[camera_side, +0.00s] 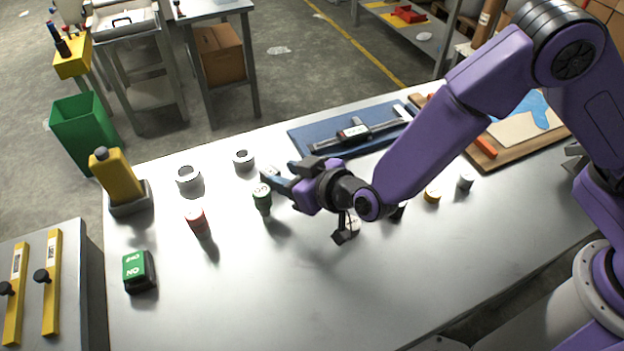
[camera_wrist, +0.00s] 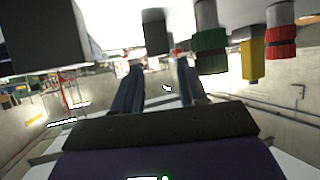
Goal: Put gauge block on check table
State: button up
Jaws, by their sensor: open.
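A yellow block (camera_side: 122,178) with a dark knob stands upright in a grey base; it may be the gauge block, but I cannot be sure. It also shows upside down in the wrist view (camera_wrist: 252,60). My gripper (camera_side: 276,181) is open, above the bench and pointing left, close to a green-and-black plug (camera_side: 262,196). In the wrist view, nothing shows held between my fingers (camera_wrist: 158,90). The grey bench (camera_side: 330,300) is under my arm. A separate grey table (camera_side: 75,260) at lower left carries two yellow bars. I cannot tell which is the check table.
A red plug (camera_side: 196,217), two metal rings (camera_side: 188,175) and a green-and-black box (camera_side: 139,270) stand on the bench's left half. A caliper lies on a blue mat (camera_side: 310,139) behind. The front middle of the bench is clear. A green bin (camera_side: 82,130) stands beyond the edge.

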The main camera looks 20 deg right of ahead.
jog(key=v, duration=0.7)
jog(key=shift+s, duration=0.25)
jog(key=shift+r, duration=0.15)
jog(key=s+d+r+n+g+y, duration=0.2)
jog(key=s+d+r+n+g, duration=0.3)
jog(key=s+d+g, duration=0.55)
jog(key=s+d+r+n+h, duration=0.1)
jog(key=s+d+h, duration=0.2)
jog(key=d, duration=0.7)
jog(key=s+d+n+h, duration=0.2)
jog(key=s+d, duration=0.4)
jog(key=d, duration=0.4)
jog(key=shift+d+r+g+h, duration=0.35)
jog(key=shift+g+h, duration=0.1)
jog(key=shift+h, duration=0.35)
